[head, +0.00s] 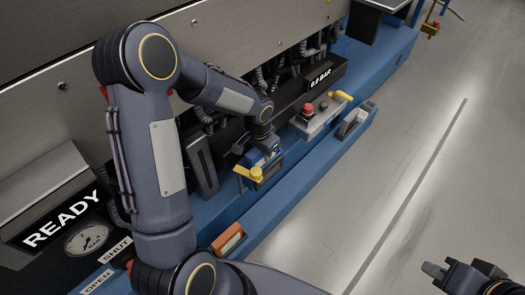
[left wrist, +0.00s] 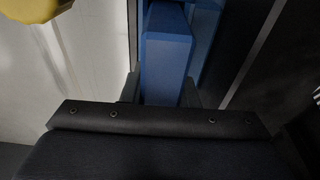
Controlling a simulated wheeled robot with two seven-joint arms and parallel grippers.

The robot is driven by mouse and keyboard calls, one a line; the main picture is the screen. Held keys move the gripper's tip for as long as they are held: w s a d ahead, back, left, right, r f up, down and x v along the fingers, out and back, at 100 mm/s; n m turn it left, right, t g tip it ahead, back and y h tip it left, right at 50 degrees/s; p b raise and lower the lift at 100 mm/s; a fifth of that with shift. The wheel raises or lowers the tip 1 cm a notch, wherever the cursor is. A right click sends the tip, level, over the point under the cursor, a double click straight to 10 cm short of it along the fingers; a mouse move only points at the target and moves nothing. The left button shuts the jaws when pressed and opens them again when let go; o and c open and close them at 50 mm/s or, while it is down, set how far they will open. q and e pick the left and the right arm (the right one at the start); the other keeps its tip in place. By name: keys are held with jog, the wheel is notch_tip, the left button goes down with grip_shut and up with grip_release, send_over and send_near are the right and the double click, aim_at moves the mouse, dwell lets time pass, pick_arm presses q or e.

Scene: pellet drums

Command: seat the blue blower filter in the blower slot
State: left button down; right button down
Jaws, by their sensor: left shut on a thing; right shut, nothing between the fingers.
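My left gripper (head: 262,143) is at the blue ledge in the middle of the head view, pointing down. It is shut on a blue block, the blue blower filter, which shows between the fingers in the left wrist view (left wrist: 167,55). In the head view only a small blue part of the filter (head: 270,151) shows beside the fingers, just behind a yellow knob (head: 256,173). I cannot make out the blower slot or whether the filter touches it. My right gripper (head: 436,270) is shut and empty over the floor at the lower right.
A grey box with a red button (head: 308,109) and a yellow handle (head: 343,95) stands right of the left gripper. An orange block (head: 229,239) sits in a holder on the blue ledge (head: 282,198). A READY panel (head: 62,220) is at left.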

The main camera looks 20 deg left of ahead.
pick_arm(q)
jog(key=shift+f, duration=0.3)
jog(key=c, duration=1.1)
grip_release()
jog(key=shift+o, duration=0.2)
jog(key=r, duration=0.2)
jog(key=r+p, duration=0.1)
jog(key=r, duration=0.1)
jog(key=r+p, duration=0.1)
jog(key=r, duration=0.2)
jog(key=shift+s+a, duration=0.1)
jog(key=shift+s, duration=0.3)
jog(key=shift+s+r+p, duration=0.1)
jog(key=shift+r+p, duration=0.2)
jog(key=shift+r, duration=0.15)
